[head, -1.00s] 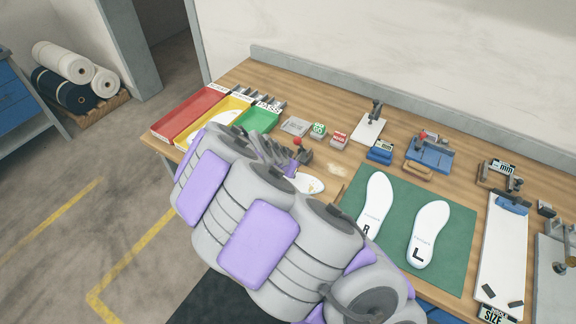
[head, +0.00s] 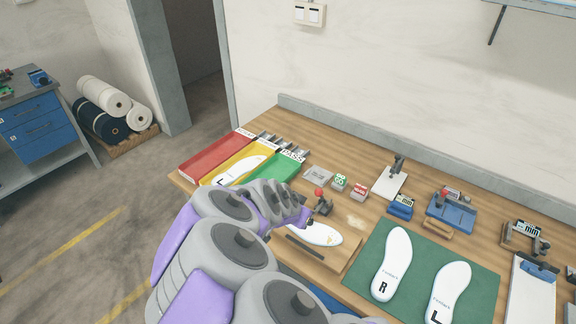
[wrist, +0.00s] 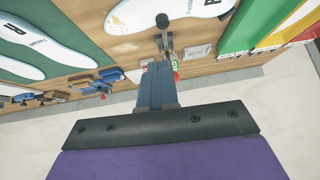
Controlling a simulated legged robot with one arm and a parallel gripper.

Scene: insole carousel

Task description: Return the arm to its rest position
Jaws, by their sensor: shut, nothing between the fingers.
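My arm, grey and purple, crosses the lower left of the head view and folds over the near edge of the workbench. Its far end hides my gripper's fingers in that view. In the wrist view my gripper (wrist: 155,84) shows as a dark bracket with a blue-grey narrow part, its fingers closed with nothing between them. An insole (head: 314,232) lies on a wooden block beside the arm's end, and a white insole (wrist: 165,12) also shows at the top of the wrist view.
Red, yellow and green trays (head: 218,150) stand at the bench's left end; the yellow one holds an insole. A green mat (head: 425,265) bears the R and L insoles. Small tools and a red-knobbed clamp (head: 322,200) stand behind.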

